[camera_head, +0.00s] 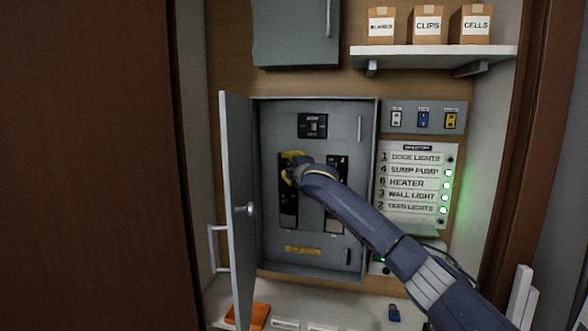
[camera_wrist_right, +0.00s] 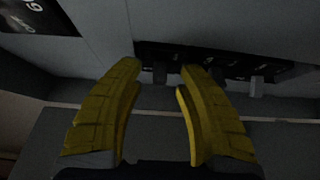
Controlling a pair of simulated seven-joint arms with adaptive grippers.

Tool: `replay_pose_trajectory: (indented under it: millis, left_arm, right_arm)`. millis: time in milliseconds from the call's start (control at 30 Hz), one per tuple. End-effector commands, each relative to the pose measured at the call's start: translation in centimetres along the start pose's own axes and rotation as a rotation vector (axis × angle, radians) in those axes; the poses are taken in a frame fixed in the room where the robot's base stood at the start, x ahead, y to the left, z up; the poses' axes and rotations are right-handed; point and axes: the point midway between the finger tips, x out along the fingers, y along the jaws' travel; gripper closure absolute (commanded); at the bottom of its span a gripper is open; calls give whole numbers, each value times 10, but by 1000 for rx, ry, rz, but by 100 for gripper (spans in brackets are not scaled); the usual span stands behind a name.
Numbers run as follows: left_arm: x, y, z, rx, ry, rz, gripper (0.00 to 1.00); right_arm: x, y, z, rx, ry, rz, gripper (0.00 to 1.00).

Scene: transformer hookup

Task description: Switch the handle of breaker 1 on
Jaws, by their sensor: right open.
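The grey breaker panel (camera_head: 315,255) stands open, with a left column of black breakers (camera_head: 288,205) and a right column (camera_head: 335,195). My right gripper (camera_head: 291,168) has yellow fingers and is at the top of the left column, hiding the breakers there. In the right wrist view its open fingers (camera_wrist_right: 161,68) have their tips on either side of a small grey breaker handle (camera_wrist_right: 160,73). Whether they touch it I cannot tell. The breaker numbers are not readable.
The panel door (camera_head: 238,190) is swung open at the left. A main breaker (camera_head: 312,125) sits above the columns. Other handles (camera_wrist_right: 256,88) stand to the right in the wrist view. An orange object (camera_head: 250,315) and a blue one (camera_head: 394,313) lie on the ledge below.

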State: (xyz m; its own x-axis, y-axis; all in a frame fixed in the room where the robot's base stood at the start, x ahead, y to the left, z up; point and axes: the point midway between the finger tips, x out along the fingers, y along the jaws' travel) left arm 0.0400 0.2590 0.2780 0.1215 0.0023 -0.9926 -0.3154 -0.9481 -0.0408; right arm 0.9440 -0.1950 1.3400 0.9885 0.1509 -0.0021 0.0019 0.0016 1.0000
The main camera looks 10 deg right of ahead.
Motion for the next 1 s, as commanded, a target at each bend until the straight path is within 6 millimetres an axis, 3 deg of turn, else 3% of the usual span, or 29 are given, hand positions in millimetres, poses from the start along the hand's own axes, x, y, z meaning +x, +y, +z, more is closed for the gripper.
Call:
replay_pose_trajectory:
  millis: [167, 700, 1000]
  left_arm:
    - [0, 1, -1, 0, 1, 1, 100]
    - [0, 2, -2, 1, 2, 2, 100]
    - [0, 2, -2, 1, 2, 2, 100]
  right_arm:
    - [-15, -1, 0, -1, 1, 0, 64]
    - [-91, -1, 0, -1, 1, 0, 64]
    - [-114, 0, 0, 0, 0, 0, 64]
